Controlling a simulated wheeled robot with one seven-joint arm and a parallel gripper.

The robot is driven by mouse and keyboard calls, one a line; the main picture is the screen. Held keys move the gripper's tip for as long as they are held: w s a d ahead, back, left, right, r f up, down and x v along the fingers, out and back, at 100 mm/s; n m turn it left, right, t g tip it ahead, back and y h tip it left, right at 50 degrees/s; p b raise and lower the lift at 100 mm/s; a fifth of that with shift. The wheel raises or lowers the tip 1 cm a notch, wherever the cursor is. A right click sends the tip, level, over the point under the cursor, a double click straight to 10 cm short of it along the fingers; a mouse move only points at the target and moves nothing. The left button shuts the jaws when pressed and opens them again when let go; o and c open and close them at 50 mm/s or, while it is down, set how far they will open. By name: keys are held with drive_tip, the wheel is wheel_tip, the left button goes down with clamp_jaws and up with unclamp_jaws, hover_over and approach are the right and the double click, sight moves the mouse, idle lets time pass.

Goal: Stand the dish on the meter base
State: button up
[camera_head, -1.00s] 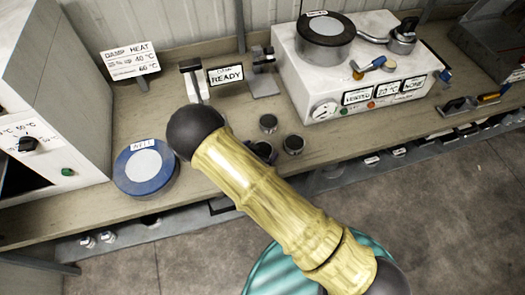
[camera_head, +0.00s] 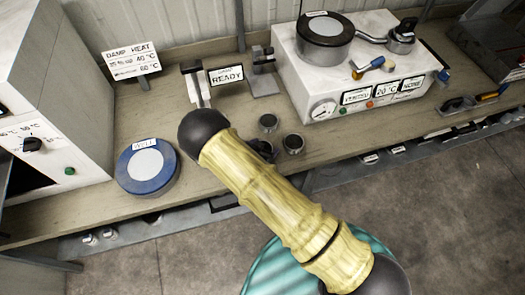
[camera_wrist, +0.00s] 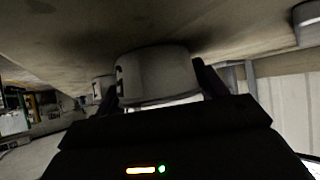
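A squat grey dish (camera_wrist: 158,76) lies between the two fingers of my gripper (camera_wrist: 158,82) in the wrist view, which looks upside down. The fingers flank it closely; I cannot tell whether they press on it. It seems at or very near the bench top. A small stand with a READY sign (camera_head: 227,76) is at the back; I cannot tell for sure which part is the meter base.
A blue round disc (camera_head: 147,182) lies left on the bench (camera_head: 90,208). A white cabinet (camera_head: 60,80) is far left, with a DAMP HEAT sign (camera_head: 132,60) near it. A white instrument box (camera_head: 310,75) with a black-rimmed pot (camera_head: 325,40) stands right. Tools lie further right.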

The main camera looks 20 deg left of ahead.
drive_tip(key=c, duration=0.7)
drive_tip(key=shift+r+b, duration=1.25)
drive_tip(key=shift+r, duration=3.75)
